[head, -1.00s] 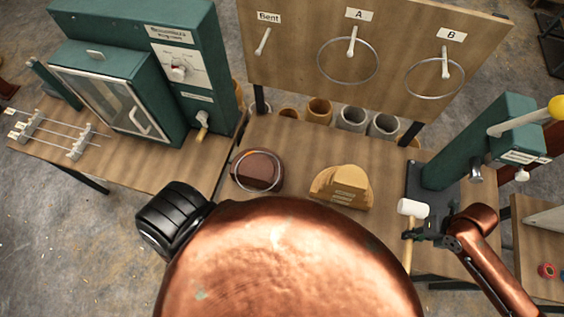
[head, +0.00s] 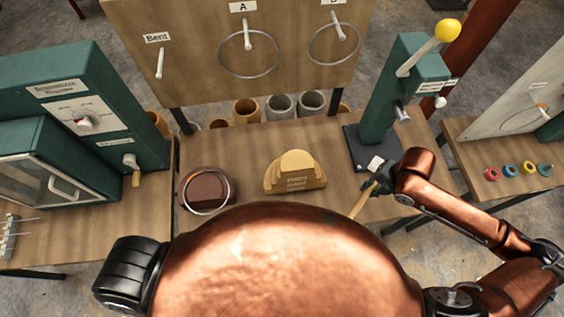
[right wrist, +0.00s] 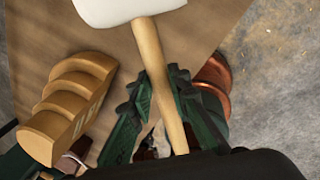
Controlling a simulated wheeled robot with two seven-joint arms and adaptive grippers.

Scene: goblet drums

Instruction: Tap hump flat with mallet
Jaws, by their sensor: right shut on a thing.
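The mallet has a white head (head: 375,164) and a light wooden handle (head: 361,203). My right gripper (head: 378,185) is shut on the handle, close below the head in the head view. In the right wrist view the white head (right wrist: 128,8) is at the top edge, partly cut off, and the handle (right wrist: 160,75) runs down between the green fingers. A thin metal ring (head: 231,194) lies on a dark brown round block (head: 208,184) at the bench's left. I cannot make out a hump on the ring. My left gripper is not in view.
A stepped tan wooden block (head: 295,172) stands mid-bench and also shows in the right wrist view (right wrist: 70,105). A green lever press (head: 385,105) stands at the right. A board with hanging rings (head: 285,85) rises behind. Bare bench (head: 245,150) lies between the blocks.

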